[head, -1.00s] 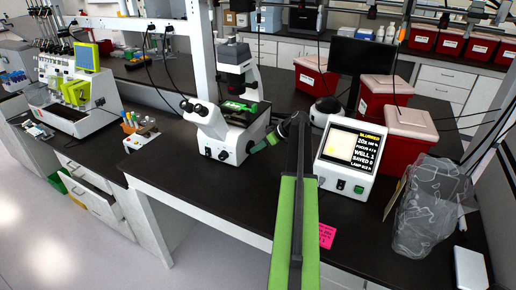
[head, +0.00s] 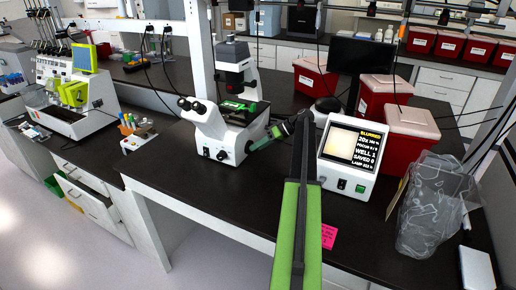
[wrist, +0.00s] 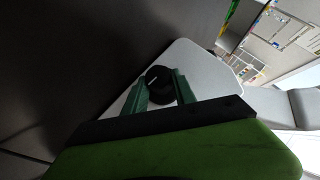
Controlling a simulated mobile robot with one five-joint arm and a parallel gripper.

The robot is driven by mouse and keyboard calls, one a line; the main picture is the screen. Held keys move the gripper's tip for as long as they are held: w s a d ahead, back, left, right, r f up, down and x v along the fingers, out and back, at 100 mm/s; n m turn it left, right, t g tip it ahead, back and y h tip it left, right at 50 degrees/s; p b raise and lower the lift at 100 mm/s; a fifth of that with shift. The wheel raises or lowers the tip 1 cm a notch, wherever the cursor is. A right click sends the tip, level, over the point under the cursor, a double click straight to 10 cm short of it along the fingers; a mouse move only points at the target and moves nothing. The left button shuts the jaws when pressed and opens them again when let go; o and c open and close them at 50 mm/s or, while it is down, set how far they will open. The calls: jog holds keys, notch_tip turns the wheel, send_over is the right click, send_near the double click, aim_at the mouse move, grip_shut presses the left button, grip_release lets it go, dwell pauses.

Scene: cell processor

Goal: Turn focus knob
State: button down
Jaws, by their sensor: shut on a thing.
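The white microscope (head: 212,128) stands on the black bench left of the middle in the head view. Its black focus knob is on its right side; in the wrist view the knob (wrist: 159,76) sits between the tips of my green fingers. My gripper (head: 255,144) reaches the microscope's side from the right, and in the wrist view my gripper (wrist: 160,88) is shut on the knob. The monitor box (head: 348,157) to the right has a lit screen reading "BLURRED", "20x", "WELL 1" and other lines. Its smaller text is hard to read. The arm hides part of the microscope's right side.
Red bins (head: 408,138) and a dark screen (head: 357,65) stand behind the monitor box. A clear plastic bag (head: 428,215) lies at the bench's right. A pen holder (head: 136,135) is left of the microscope. The bench front between is mostly clear.

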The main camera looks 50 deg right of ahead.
jog(key=c, duration=1)
grip_release()
